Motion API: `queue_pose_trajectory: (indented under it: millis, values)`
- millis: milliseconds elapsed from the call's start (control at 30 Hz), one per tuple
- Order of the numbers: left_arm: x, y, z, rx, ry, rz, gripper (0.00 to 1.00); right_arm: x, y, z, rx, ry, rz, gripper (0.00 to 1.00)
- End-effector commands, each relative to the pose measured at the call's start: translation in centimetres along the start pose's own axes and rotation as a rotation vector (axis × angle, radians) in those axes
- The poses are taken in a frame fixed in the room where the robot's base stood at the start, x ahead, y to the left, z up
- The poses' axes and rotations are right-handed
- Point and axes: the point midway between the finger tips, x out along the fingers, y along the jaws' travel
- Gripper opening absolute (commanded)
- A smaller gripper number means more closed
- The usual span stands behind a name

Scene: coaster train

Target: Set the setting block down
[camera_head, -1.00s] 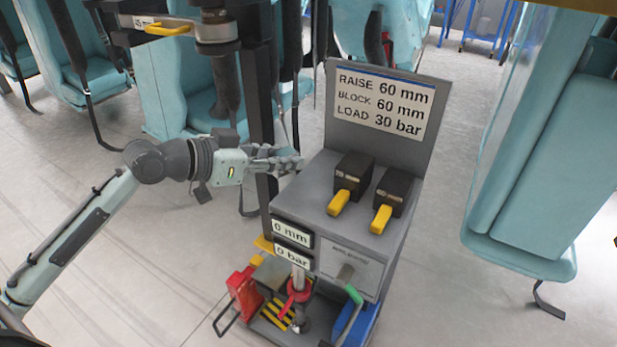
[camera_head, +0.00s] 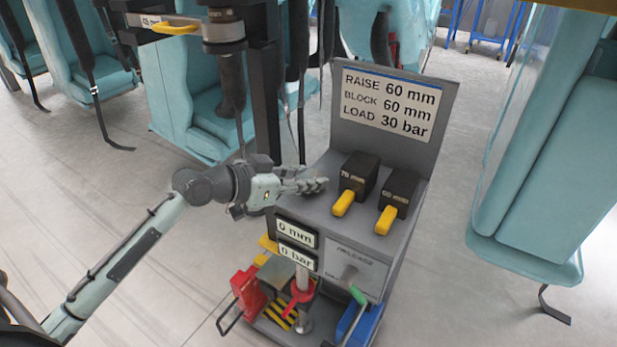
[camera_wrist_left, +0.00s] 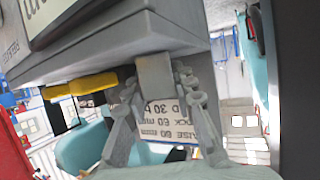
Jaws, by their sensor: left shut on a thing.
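My left gripper (camera_head: 315,186) is at the left edge of the grey cart's top (camera_head: 335,215), left of the 70 mm block. In the left wrist view its fingers (camera_wrist_left: 158,100) close around a small plain grey piece (camera_wrist_left: 155,78). I cannot tell whether this piece is the setting block or whether it touches the cart. Two dark blocks with yellow handles stand on the cart top: the 70 mm block (camera_head: 361,172) and, to its right, the 60 mm block (camera_head: 400,186). My right gripper is not in view.
A sign (camera_head: 390,103) at the cart's back reads raise 60 mm, block 60 mm, load 30 bar. Displays (camera_head: 297,233) on the front read 0 mm and 0 bar. A dark column (camera_head: 263,90) stands behind my gripper. Teal seats (camera_head: 540,170) flank the cart.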

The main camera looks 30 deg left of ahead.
Motion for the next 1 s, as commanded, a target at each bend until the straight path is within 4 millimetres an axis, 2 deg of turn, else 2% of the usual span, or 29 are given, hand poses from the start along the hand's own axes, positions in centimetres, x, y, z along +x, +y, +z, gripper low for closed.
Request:
queue_pose_trajectory:
  millis: [33,67,233,533,633,833,1000]
  values:
    - [0.1,0.0,0.1,0.001,0.002,0.0,0.0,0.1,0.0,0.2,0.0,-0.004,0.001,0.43]
    - [0.1,0.0,0.3,0.0,-0.001,0.001,0.26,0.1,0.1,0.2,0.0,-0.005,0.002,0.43]
    - [0.1,0.0,0.2,0.0,-0.001,0.0,0.46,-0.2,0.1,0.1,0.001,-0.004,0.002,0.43]
    - [0.0,0.0,0.0,-0.001,-0.001,0.0,0.46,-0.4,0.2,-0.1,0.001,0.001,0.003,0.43]
    - [-0.6,-0.1,0.0,0.0,-0.003,-0.001,0.46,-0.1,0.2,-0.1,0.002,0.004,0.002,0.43]
    - [-4.4,0.0,0.2,0.001,-0.006,-0.001,0.46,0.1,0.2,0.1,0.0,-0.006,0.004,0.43]
    - [-7.9,0.0,0.2,-0.001,-0.006,0.0,0.46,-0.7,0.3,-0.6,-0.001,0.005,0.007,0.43]
